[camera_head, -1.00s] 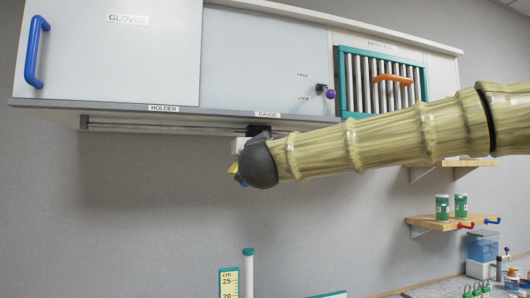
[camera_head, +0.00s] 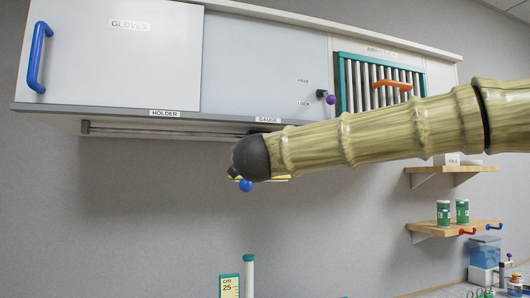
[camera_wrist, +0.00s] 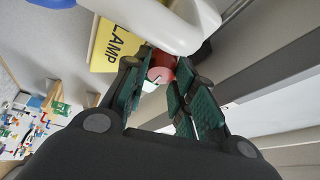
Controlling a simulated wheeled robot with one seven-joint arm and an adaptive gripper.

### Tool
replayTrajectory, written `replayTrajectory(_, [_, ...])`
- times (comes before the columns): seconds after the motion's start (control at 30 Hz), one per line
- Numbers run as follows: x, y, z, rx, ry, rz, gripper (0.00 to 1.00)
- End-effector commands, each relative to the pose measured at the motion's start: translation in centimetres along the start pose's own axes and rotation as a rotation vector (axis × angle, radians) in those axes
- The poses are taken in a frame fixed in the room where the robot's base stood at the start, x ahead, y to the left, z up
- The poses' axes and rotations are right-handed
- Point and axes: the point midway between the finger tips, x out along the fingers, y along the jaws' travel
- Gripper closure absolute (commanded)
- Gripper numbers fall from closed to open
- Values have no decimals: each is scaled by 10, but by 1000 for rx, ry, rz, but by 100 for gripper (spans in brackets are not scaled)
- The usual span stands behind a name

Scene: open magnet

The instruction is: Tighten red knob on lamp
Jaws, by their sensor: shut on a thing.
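The red knob (camera_wrist: 162,68) sits between my gripper's (camera_wrist: 160,82) green-padded fingers in the wrist view, and they are shut on it. The knob is next to the lamp's rounded white body (camera_wrist: 165,22). A yellow label (camera_wrist: 116,46) reading "LAMP" is beside it, its start cut off or covered. In the head view, my dark wrist hides the fingers and the red knob. A blue ball (camera_head: 246,185) and a thin yellow edge (camera_head: 274,178) show just below my wrist, under the cabinet's front.
A rail (camera_head: 160,131) runs under the wall cabinet (camera_head: 265,65), close above my wrist. A purple-ended lever (camera_head: 329,99) is on the cabinet front. Wooden shelves (camera_head: 455,227) with green containers (camera_head: 443,212) are at right. The grey wall below my wrist is mostly clear.

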Motion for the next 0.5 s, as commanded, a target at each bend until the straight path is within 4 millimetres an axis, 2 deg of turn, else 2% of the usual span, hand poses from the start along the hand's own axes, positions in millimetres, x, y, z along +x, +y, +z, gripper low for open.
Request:
replayTrajectory(0.07, [0, -2, -1, 1, 1, -2, 65])
replayTrajectory(0.37, [0, -1, 0, 0, 0, -1, 65])
replayTrajectory(0.5, [-8, -1, 0, -1, 0, -1, 65])
